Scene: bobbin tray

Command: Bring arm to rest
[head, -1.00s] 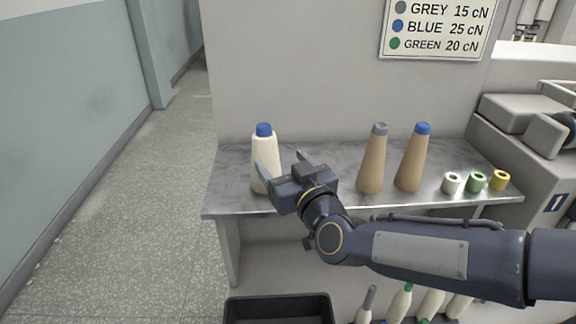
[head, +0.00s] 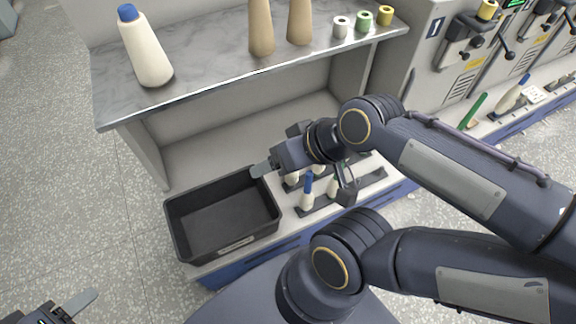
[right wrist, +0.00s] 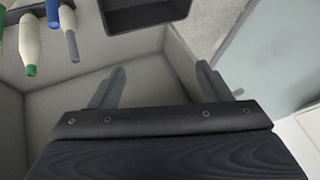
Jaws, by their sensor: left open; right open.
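My right arm comes in from the right in the head view. Its gripper (head: 304,182) is open with nothing between the fingers, over the low deck beside the black bin. In the right wrist view the two fingers (right wrist: 158,88) stand wide apart and empty. My left gripper (head: 68,306) shows only in part at the bottom left corner of the head view, over the floor; it is open and I see nothing held in it. A cream cone with a blue tip (head: 146,50) stands on the marble shelf (head: 205,62), apart from both grippers.
The empty black bin (head: 181,228) stands on the low deck, left of my right gripper. Several cones, one blue-tipped (head: 307,192), stand close under that gripper. Two tan cones (head: 261,28) and small spools (head: 341,26) stand on the shelf. Speckled floor lies free at left.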

